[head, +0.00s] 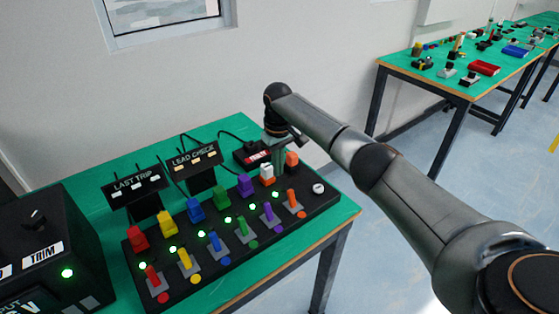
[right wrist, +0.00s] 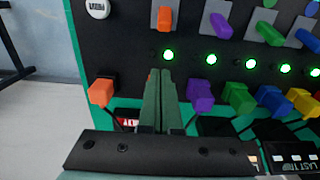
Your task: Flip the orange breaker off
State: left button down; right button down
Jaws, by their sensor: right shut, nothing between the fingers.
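The orange breaker is a small orange lever (head: 292,197) on a grey plate, last in the row on the black panel (head: 318,201). In the right wrist view the orange lever (right wrist: 165,18) shows at the top centre, with a lit green lamp (right wrist: 168,55) beside it. My right gripper (right wrist: 160,72) is shut and empty; its fingertips are just short of that lamp, apart from the lever in the picture. In the head view my right gripper (head: 276,137) hangs above the panel's back right part, its fingertips hard to make out. My left gripper is not in view.
Red, yellow, blue, green and purple levers (head: 270,211) share the panel, with lit green lamps. Larger coloured blocks, including an orange one (head: 291,159), stand along the back edge. Behind are a red-labelled box (head: 253,155) and two black signs (head: 138,185). A black box (head: 48,250) stands left.

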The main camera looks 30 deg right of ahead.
aim_at(292, 199)
notch_tip(292, 199, down, 5)
jog(key=shift+f, duration=0.2)
jog(key=shift+s+d+r+p, duration=0.15)
jog(key=shift+s+r+p, duration=0.2)
jog(key=shift+s, duration=0.1)
jog(key=shift+s+r+p, duration=0.3)
jog(key=shift+s+p, duration=0.3)
jog(key=shift+s, duration=0.3)
jog(key=shift+s+r, duration=0.1)
jog(key=shift+s, duration=0.45)
jog(key=shift+w, duration=0.1)
